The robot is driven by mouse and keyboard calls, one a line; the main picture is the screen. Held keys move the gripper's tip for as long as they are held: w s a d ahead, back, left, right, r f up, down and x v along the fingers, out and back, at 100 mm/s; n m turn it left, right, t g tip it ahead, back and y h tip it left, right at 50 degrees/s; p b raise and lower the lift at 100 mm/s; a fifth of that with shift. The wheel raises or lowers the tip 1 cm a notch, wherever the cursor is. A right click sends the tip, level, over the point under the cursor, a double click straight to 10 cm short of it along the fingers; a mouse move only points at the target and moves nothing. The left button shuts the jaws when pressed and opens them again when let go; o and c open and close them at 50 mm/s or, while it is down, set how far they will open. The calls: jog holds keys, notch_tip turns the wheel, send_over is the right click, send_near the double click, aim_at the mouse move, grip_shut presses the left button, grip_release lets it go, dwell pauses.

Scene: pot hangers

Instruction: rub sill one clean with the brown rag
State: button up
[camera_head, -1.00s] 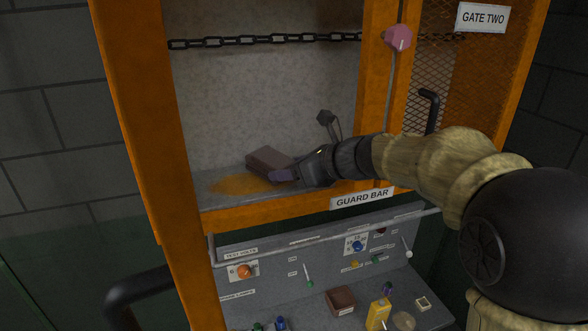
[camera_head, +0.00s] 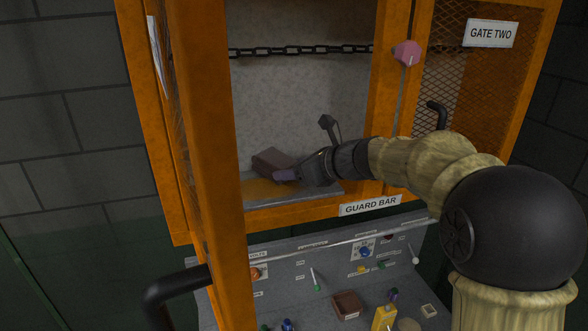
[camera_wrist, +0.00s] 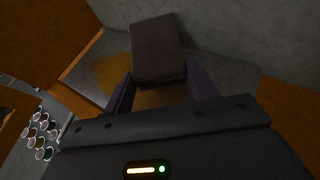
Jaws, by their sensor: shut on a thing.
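The brown rag (camera_head: 272,161) is a dark brown, block-like pad at the back of the grey sill (camera_head: 320,190). My gripper (camera_head: 287,175) is low over the sill, shut on the rag. In the wrist view the rag (camera_wrist: 158,48) sits between the two fingers of my gripper (camera_wrist: 161,85) and extends beyond their tips. An orange-yellow stain (camera_head: 262,188) lies on the sill left of and in front of the rag; it also shows in the wrist view (camera_wrist: 112,75). The sill's left end is hidden behind an orange upright. No sill number is readable.
The orange upright (camera_head: 210,150) with a black handle (camera_head: 175,290) stands in front at left. A black chain (camera_head: 300,50) crosses above the sill. The guard bar label (camera_head: 370,205) and a control panel (camera_head: 320,270) with knobs lie below. Gate two's mesh (camera_head: 465,90) is right.

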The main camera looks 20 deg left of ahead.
jog(key=shift+a+f, duration=0.1)
jog(key=shift+f, duration=0.1)
dwell(0.4)
jog(key=shift+s+a, duration=0.2)
jog(key=shift+a, duration=0.2)
jog(key=shift+c, duration=0.3)
jog(key=shift+s, duration=0.15)
jog(key=shift+s+a+f+b, duration=0.15)
jog(key=shift+s+f+b, duration=0.05)
jog(key=shift+b, duration=0.35)
jog(key=shift+s+f, duration=0.15)
jog(key=shift+s, duration=0.1)
jog(key=shift+s+d, duration=0.55)
jog(key=shift+b, duration=0.3)
